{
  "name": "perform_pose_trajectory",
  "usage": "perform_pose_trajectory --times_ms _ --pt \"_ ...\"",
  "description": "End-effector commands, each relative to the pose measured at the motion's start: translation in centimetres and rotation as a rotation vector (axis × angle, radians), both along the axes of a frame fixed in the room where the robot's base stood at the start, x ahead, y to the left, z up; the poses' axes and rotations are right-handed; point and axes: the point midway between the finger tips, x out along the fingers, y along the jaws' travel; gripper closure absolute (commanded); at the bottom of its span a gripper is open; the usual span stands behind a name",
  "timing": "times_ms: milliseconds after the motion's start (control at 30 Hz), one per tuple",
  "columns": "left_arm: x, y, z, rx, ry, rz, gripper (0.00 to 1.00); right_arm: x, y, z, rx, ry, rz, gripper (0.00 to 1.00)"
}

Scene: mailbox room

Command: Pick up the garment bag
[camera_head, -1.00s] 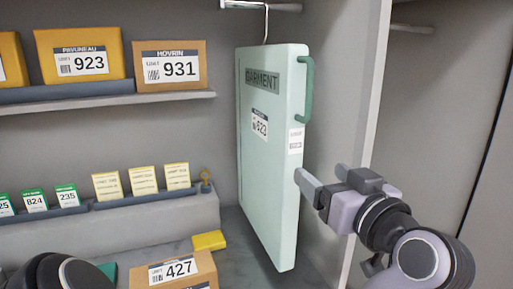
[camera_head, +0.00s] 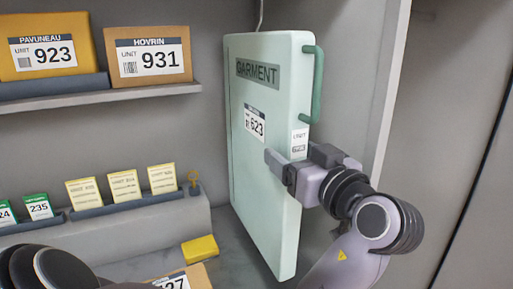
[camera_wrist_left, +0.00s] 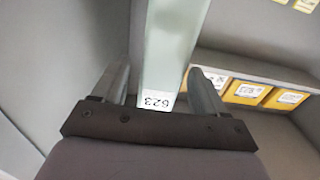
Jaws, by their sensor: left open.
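The garment bag (camera_head: 265,205) is a pale green, flat, upright slab with a GARMENT label, a 623 tag and a darker green side handle (camera_head: 318,85). It hangs in the alcove, its lower end near the floor. My left gripper (camera_head: 284,162) is at its right edge below the handle, open, with one finger across the front face; the other finger is hidden behind the bag. In the left wrist view the bag (camera_wrist_left: 172,45) stands between the two spread fingers. My right gripper is not in view.
Left of the bag, a shelf (camera_head: 115,93) holds boxes 923 (camera_head: 50,52) and 931 (camera_head: 150,58). Below are small cards (camera_head: 122,187) on a ledge, a yellow block (camera_head: 200,249) and a box (camera_head: 190,280). A wall panel (camera_head: 385,100) stands close on the right.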

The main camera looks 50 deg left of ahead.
Motion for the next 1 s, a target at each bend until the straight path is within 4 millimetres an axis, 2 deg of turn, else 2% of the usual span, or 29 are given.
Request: perform_pose_trajectory --times_ms 200,300,567,800,1000 --pt "0.8 3.0 0.2 0.003 0.002 0.004 0.28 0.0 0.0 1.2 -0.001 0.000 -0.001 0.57" --pt "1.1 3.8 0.1 0.001 0.003 0.001 0.28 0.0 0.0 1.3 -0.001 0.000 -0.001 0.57" --pt "1.2 4.1 -0.1 -0.001 0.002 -0.002 0.28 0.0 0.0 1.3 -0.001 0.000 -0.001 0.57" --pt "1.2 4.0 -0.1 -0.001 0.002 -0.001 1.00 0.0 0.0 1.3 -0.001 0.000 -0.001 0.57" --pt "1.2 4.0 0.1 0.003 -0.001 -0.002 1.00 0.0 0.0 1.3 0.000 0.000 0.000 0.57"
